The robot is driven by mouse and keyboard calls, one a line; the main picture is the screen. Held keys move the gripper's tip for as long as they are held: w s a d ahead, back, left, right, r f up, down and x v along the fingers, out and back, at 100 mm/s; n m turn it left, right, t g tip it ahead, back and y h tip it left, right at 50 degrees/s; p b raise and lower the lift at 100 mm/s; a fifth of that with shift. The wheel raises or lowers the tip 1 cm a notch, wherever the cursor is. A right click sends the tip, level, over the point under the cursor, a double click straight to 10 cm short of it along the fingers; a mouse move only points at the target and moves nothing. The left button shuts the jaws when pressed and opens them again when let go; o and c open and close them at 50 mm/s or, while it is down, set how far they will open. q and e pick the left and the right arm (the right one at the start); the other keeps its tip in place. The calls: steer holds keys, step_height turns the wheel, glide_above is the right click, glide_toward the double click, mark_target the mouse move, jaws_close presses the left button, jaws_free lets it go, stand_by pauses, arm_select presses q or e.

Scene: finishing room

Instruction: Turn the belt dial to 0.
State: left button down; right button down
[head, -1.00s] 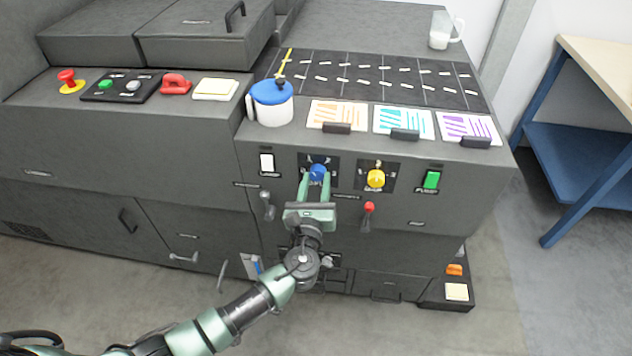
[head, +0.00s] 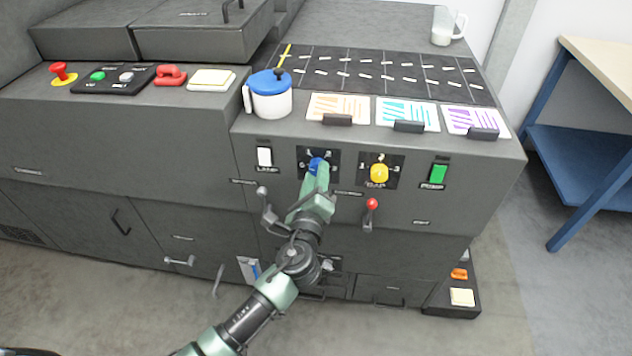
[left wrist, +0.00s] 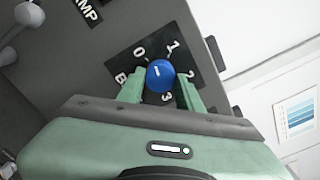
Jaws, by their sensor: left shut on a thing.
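The blue belt dial (head: 317,165) sits on a black plate on the machine's front. My left gripper (head: 316,178) is shut on it, turned so that its fingers nearly overlap in the head view. In the left wrist view the dial (left wrist: 160,75) is between the two green fingers of the gripper (left wrist: 161,88). The numbers 0, 1, 2 and 3 show around it, tilted in this view. A small white mark on the dial's face lies on the side toward 0; its exact alignment is hard to tell. My right gripper is not in view.
A yellow dial (head: 379,173) is close on the right. A white switch (head: 264,157) is on the left and a green switch (head: 438,174) farther right. A red-knobbed lever (head: 371,204) and a grey lever (head: 263,192) are below. A blue-lidded jug (head: 270,98) stands above.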

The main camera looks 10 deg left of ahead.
arm_select(q)
steer(key=n+b, duration=0.2)
steer(key=n, duration=0.3)
steer(key=shift+n, duration=0.3)
stand_by(0.4)
steer(key=c, duration=0.9)
jaws_free()
steer(key=shift+c, duration=0.2)
steer(key=s+b, duration=0.1)
steer(key=s, duration=0.6)
steer(key=shift+s+d, duration=0.2)
steer(key=shift+s, duration=0.2)
